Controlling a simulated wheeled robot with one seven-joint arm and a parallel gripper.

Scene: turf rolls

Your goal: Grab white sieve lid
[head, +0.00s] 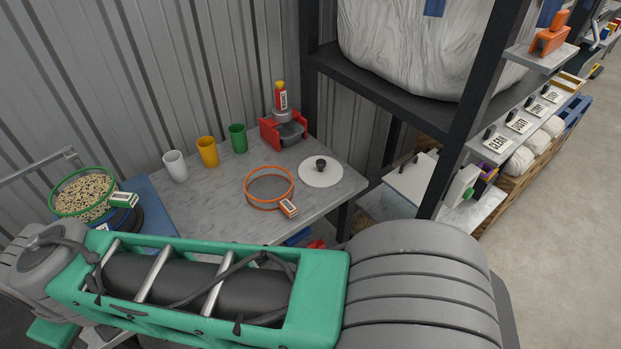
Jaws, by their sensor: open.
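The white sieve lid (312,179) is a flat round disc with a black knob in its middle. It lies on the grey worktop (215,215) near its right end, in the head view. An orange-rimmed sieve ring (251,201) with an orange-and-white tag sits just left of the lid, apart from it. Nothing covers the lid. My green and grey arm crosses the foreground below the worktop. My gripper is not visible in this view.
White, yellow and green cups (208,152) stand along the wall side. A red and grey device (270,130) stands behind the lid. A green-rimmed sieve of grain (85,195) is at left. A dark rack post (458,140) rises to the right.

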